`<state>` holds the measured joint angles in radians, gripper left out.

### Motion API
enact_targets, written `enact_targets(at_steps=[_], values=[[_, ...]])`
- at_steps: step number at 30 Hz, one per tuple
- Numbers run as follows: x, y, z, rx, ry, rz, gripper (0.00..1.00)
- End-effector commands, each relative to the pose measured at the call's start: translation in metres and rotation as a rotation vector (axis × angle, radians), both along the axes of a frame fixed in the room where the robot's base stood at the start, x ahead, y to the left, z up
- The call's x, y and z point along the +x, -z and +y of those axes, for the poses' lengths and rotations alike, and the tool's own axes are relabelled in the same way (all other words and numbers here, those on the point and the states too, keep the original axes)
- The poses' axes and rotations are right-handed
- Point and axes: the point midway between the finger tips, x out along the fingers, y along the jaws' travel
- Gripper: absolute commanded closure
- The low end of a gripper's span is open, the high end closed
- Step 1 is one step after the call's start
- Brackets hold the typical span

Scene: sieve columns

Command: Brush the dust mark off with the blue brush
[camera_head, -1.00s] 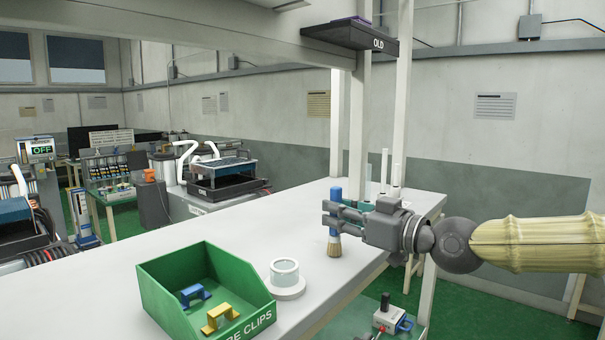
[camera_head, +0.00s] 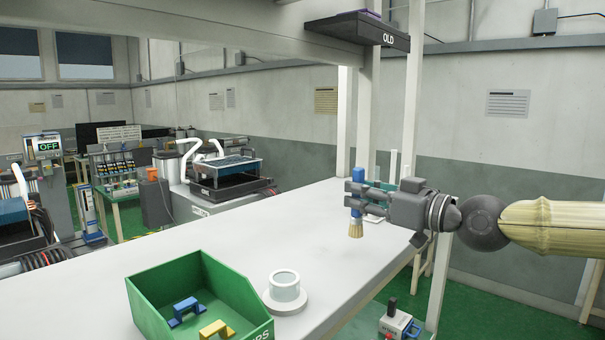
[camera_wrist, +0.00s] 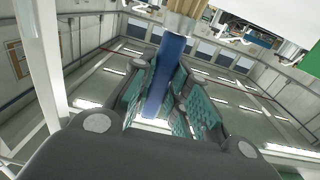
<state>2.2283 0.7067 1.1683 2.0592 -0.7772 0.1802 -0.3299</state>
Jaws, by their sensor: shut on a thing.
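My gripper (camera_head: 354,195) is shut on the blue brush, around its handle. The brush's blue handle (camera_head: 357,175) is upright, with the tan bristles (camera_head: 356,229) pointing down above the far right part of the white bench top. I cannot tell whether the bristle tips touch anything. In the wrist view the blue handle (camera_wrist: 166,75) lies between the teal finger pads, with the ferrule and bristles at the top edge. I cannot make out a dust mark in either view.
On the white bench (camera_head: 235,245) stand a green clip bin (camera_head: 235,322) with blue and yellow clips and a round clear-walled cup (camera_head: 284,287). White posts (camera_head: 343,120) and a shelf marked OLD (camera_head: 350,30) rise near my gripper. The bench middle is clear.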

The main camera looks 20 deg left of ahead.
Motion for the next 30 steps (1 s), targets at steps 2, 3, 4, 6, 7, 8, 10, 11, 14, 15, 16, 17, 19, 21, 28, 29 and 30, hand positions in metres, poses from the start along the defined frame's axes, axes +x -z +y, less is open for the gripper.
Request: enact_targets(at_steps=[2, 3, 4, 6, 7, 8, 10, 11, 14, 15, 16, 17, 19, 21, 28, 29, 30], values=[[0.001, -0.010, -0.001, 0.001, 0.002, 0.000, 1.00], [0.001, -0.013, -0.001, 0.001, 0.003, 0.000, 1.00], [0.001, -0.016, -0.002, 0.001, 0.003, 0.000, 1.00], [0.001, -0.022, -0.002, 0.001, 0.004, 0.000, 1.00], [0.001, -0.025, -0.002, 0.001, 0.004, 0.000, 1.00], [0.001, -0.028, -0.002, 0.001, 0.005, 0.000, 1.00], [0.001, -0.033, -0.003, 0.001, 0.005, 0.001, 1.00], [0.001, -0.035, -0.003, 0.000, 0.005, 0.001, 1.00], [0.001, -0.040, -0.004, 0.000, 0.006, 0.001, 1.00], [0.001, -0.042, -0.004, 0.000, 0.006, 0.001, 1.00], [0.001, -0.042, -0.004, 0.000, 0.006, 0.001, 1.00], [0.001, -0.043, -0.004, 0.000, 0.006, 0.001, 1.00], [0.001, -0.043, -0.004, 0.000, 0.006, 0.001, 1.00], [0.001, -0.043, -0.004, 0.000, 0.006, 0.001, 1.00], [0.001, -0.043, -0.004, 0.000, 0.006, 0.001, 1.00], [0.001, -0.043, -0.004, 0.000, 0.006, 0.001, 1.00], [0.001, -0.043, -0.004, 0.000, 0.006, 0.001, 1.00]])
